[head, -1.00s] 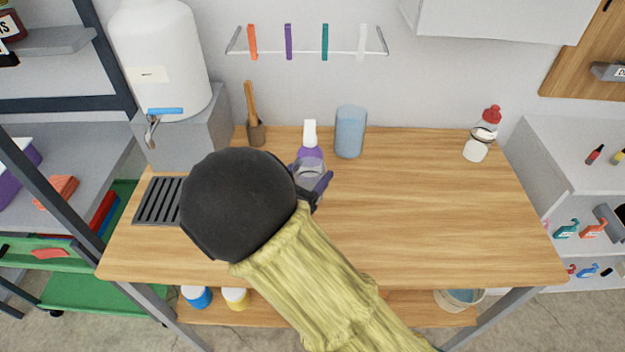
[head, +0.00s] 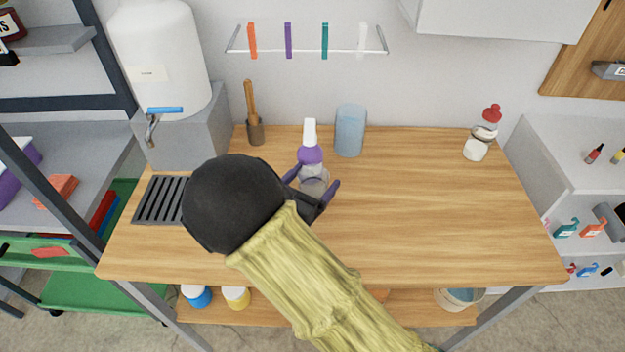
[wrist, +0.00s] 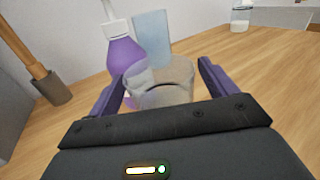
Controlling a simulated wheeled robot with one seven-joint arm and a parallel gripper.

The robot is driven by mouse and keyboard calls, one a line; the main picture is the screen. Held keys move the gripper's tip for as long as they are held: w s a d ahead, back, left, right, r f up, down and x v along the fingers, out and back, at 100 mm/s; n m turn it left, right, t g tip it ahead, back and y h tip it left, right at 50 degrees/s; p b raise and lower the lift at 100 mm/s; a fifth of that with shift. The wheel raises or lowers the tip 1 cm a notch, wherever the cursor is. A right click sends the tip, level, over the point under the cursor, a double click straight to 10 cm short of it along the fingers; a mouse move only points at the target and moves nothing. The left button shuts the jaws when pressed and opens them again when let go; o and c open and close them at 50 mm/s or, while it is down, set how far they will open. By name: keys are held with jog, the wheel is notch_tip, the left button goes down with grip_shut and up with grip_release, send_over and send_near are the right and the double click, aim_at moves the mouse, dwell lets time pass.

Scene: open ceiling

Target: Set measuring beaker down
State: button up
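The clear measuring beaker (head: 314,187) appears to stand upright on the wooden table, left of its middle. It also shows in the wrist view (wrist: 168,88), between the two purple fingers. My gripper (head: 312,180) reaches around the beaker with its fingers spread. In the wrist view my gripper (wrist: 162,75) shows a small gap beside the beaker on the right; on the left, finger and beaker nearly meet. The beaker's base is partly hidden by my gripper.
A purple spray bottle (head: 310,148) stands close behind the beaker. A blue tumbler (head: 350,131) and a brown holder (head: 256,132) stand along the back. A dark drain grate (head: 158,201) lies at left. A red-capped bottle (head: 482,137) is at back right.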

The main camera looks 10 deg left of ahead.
jog(key=shift+r, duration=0.2)
jog(key=v, duration=1.2)
jog(key=shift+b, duration=0.4)
jog(key=shift+c, duration=0.5)
dwell(0.4)
